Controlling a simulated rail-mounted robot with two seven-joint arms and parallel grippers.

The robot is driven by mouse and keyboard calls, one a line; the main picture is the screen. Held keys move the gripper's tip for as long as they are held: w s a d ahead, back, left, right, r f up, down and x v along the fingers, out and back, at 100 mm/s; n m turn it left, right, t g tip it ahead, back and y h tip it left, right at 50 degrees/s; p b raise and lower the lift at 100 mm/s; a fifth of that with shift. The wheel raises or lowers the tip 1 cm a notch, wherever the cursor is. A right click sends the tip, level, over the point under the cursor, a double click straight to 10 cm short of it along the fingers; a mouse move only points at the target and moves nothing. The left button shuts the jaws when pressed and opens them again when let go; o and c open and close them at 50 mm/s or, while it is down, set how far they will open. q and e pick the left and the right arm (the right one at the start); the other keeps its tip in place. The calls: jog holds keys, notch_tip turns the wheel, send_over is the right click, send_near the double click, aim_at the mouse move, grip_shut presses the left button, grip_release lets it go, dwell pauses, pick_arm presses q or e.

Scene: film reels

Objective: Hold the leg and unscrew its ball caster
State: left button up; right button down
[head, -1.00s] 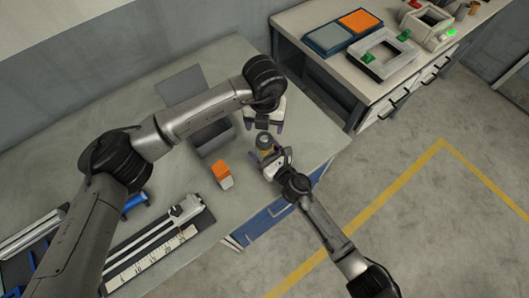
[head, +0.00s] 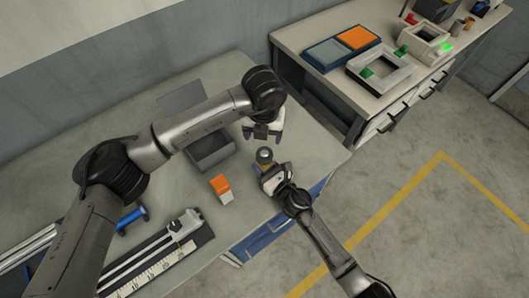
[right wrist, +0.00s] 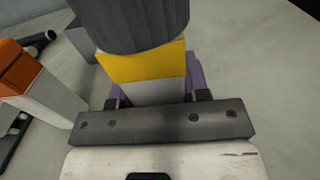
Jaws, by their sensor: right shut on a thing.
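My right gripper (head: 268,172) is shut on the leg, which stands upright over the near right part of the table. In the right wrist view, the leg's light grey body (right wrist: 152,92) and yellow band (right wrist: 143,66) sit between the purple fingertips. A dark grey ribbed cylindrical piece (right wrist: 130,22) tops it; I cannot tell whether this is the ball caster.
An orange-and-white block (head: 221,189) stands left of the leg. A grey open bin (head: 210,152) is behind it. A ruled slide fixture (head: 160,258) and a blue-ended tool (head: 132,217) lie nearer left. A second bench (head: 310,23) with trays and frames stands back right.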

aim_at(264, 153)
pick_arm(q)
jog(key=shift+w+a+m, duration=0.1)
jog(key=shift+a+m, duration=0.25)
jog(key=shift+m, duration=0.15)
jog(key=m, duration=0.3)
jog(key=shift+f+m, duration=0.2)
jog(key=shift+m, duration=0.1)
jog(key=m, duration=0.5)
jog(key=shift+s+d+f+m, duration=0.1)
jog(key=shift+s+f+m, duration=0.2)
jog(key=shift+m, duration=0.1)
jog(key=m, duration=0.3)
jog(key=shift+f+m, duration=0.1)
jog(key=shift+m, duration=0.2)
jog(key=m, duration=0.5)
jog(key=shift+s+d+f+m, duration=0.1)
jog(key=shift+s+d+m, duration=0.05)
jog(key=shift+m, duration=0.25)
jog(key=m, duration=0.3)
jog(key=shift+m, duration=0.4)
jog(key=m, duration=0.5)
jog(key=shift+d+m, duration=0.2)
jog(key=shift+m, duration=0.2)
jog(key=m, duration=1)
jog(key=shift+m, duration=0.3)
jog(key=shift+f+m, duration=0.3)
jog(key=shift+f, duration=3.7)
